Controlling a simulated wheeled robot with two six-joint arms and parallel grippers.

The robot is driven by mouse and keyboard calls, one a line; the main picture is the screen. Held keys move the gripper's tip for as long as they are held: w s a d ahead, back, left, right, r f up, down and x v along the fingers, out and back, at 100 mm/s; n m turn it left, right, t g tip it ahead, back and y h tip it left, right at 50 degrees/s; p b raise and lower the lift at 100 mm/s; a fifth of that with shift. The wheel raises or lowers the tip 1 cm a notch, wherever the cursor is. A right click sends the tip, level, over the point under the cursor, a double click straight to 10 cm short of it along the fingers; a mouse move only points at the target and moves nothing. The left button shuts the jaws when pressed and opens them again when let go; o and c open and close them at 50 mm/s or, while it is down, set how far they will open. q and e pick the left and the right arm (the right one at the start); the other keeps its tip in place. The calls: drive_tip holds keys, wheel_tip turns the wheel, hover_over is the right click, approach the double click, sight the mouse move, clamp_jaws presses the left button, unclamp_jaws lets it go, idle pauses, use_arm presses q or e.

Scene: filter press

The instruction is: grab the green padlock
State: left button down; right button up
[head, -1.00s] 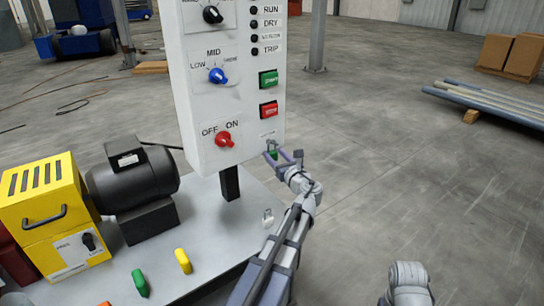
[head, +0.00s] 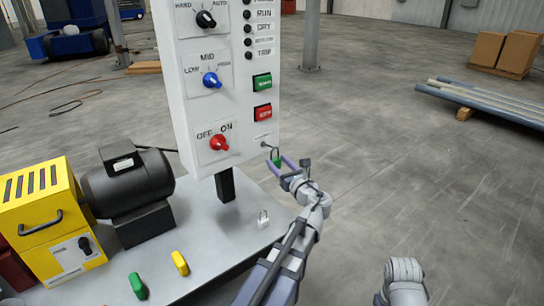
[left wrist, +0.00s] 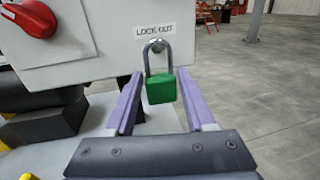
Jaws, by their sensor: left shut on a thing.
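The green padlock (head: 277,162) has a grey shackle and is upright just off the lower right corner of the control panel (head: 183,120). In the left wrist view the padlock (left wrist: 161,89) sits between the purple fingers, with its shackle up in front of a small peg (left wrist: 157,46) under the "LOCK OUT" label. I cannot tell if the shackle is still around the peg. My left gripper (head: 279,163) is shut on the padlock. My right gripper is out of view; only part of my right arm shows at the bottom of the head view.
The panel has a red OFF/ON knob (head: 219,143), a blue knob (head: 211,80) and push buttons. A white padlock-like piece (head: 263,218), a yellow handle (head: 180,263) and a green handle (head: 138,286) stand on the grey bench top.

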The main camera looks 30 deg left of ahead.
use_arm(q)
drive_tip(key=v, duration=1.1)
drive_tip(key=shift+s+d, duration=0.25)
drive_tip(key=shift+d, duration=0.05)
